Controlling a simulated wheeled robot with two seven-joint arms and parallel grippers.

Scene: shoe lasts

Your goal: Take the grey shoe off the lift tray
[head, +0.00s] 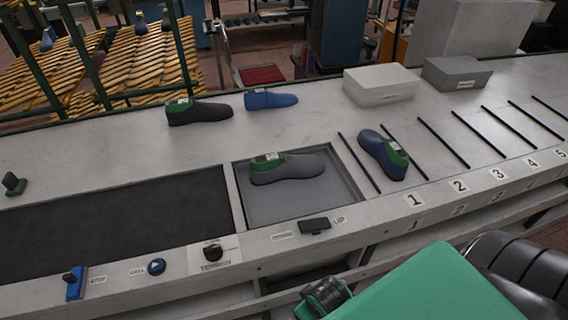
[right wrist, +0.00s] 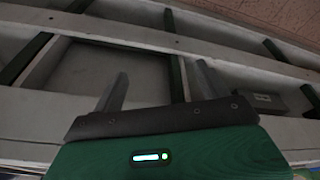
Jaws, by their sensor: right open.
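The grey shoe (head: 287,169), with a green patch and a pale label at its left end, lies on the lift tray (head: 290,207), a grey recessed square in the counter. My right arm is at the lower right of the head view, below and in front of the counter, well apart from the shoe. In the right wrist view my right gripper (right wrist: 158,88) is open and empty, its two fingers spread in front of the counter's underframe. The shoe does not show in that view. My left gripper is in neither view.
A blue shoe (head: 383,154) lies right of the tray between black divider strips near slot 1. A black shoe (head: 198,111) and a blue shoe (head: 270,100) lie behind. A black lever (head: 314,225) sits at the tray's front edge. A dark belt (head: 120,227) is left.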

